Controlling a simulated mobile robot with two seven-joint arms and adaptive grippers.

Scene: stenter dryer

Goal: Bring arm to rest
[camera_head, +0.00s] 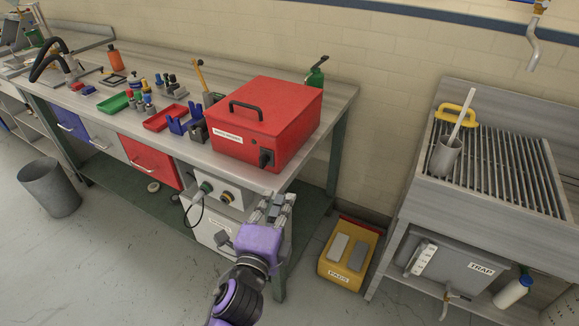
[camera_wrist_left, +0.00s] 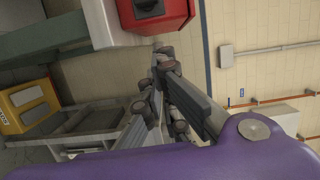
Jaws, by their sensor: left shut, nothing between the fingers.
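My left arm with its purple wrist comes in from the bottom of the head view. Its gripper (camera_head: 277,205) is in front of the workbench's near right corner, below and to the right of the red box. The fingers are shut with nothing between them. In the left wrist view the gripper (camera_wrist_left: 160,65) points up the picture, its fingertips close together just below the red box (camera_wrist_left: 160,14). I cannot tell whether the fingers touch the bench. My right gripper is in neither view.
The workbench (camera_head: 330,100) carries the red box (camera_head: 265,120), a red tray (camera_head: 165,117) and small tools. A grey bin (camera_head: 50,188) stands at left. A yellow box (camera_head: 350,252) is on the floor between the bench and the grated sink (camera_head: 500,165). The front floor at left is clear.

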